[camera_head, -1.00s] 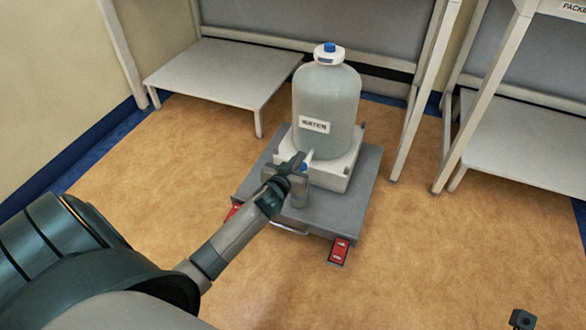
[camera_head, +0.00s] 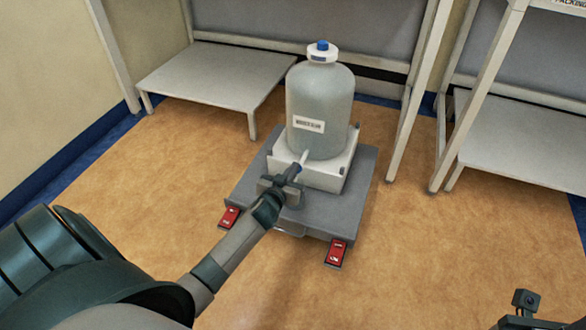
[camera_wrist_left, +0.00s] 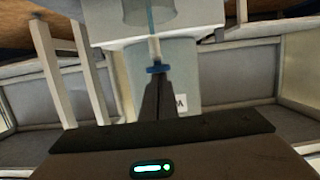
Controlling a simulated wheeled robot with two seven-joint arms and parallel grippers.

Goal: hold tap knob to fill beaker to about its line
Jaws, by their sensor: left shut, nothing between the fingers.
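The white water carboy (camera_head: 320,92) stands upright on its pale base, and part of its label shows in the left wrist view (camera_wrist_left: 181,102). Its tap, with a blue part (camera_wrist_left: 155,68) and pale spout (camera_wrist_left: 153,48), sits low at its front. My left gripper (camera_head: 294,176) is in front of the tap, fingers shut with nothing between them. In the left wrist view the fingertips (camera_wrist_left: 155,78) meet the blue part; whether they press it is unclear. A clear vessel, seemingly the beaker (camera_wrist_left: 132,12), shows beyond the spout with a blue streak inside. Its line and level cannot be read.
The carboy's white base (camera_head: 329,174) rests on a grey cart (camera_head: 340,211) with red pads (camera_head: 337,253) at its front. A low shelf (camera_head: 205,85) is behind left, another (camera_head: 520,145) at right. Part of my right arm shows at bottom right. Floor is clear around the cart.

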